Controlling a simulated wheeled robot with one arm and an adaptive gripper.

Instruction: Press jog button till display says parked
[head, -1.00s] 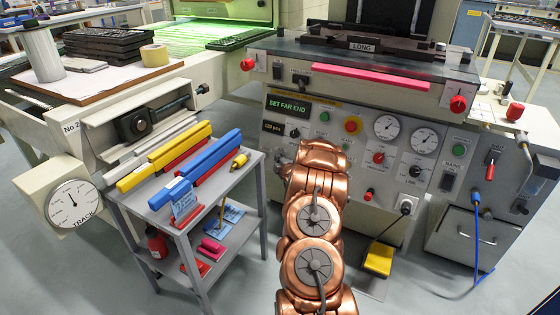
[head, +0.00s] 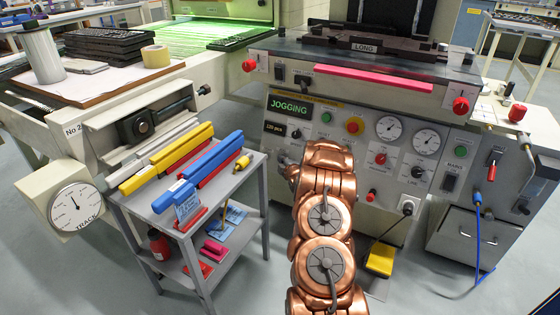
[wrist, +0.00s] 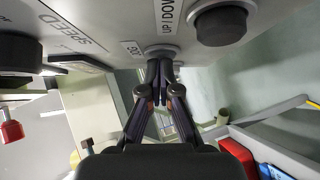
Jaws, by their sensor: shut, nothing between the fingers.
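The display (head: 290,108) on the machine's front panel reads JOGGING in green letters. My gripper (wrist: 160,64) is shut and empty in the wrist view, its fingertips up against the panel beside a small label (wrist: 132,48) that seems to read JOG. The fingertips cover the jog button, so I cannot tell how far it is pressed. In the head view my copper arm hides the panel's lower left part, and the fingertips are not clear there.
A dark round knob (wrist: 220,24) sits right of my fingertips, near the UP/DOWN label (wrist: 168,14). A grey trolley (head: 228,196) with yellow and blue bars stands left of my arm. A yellow pedal (head: 380,260) lies on the floor to the right.

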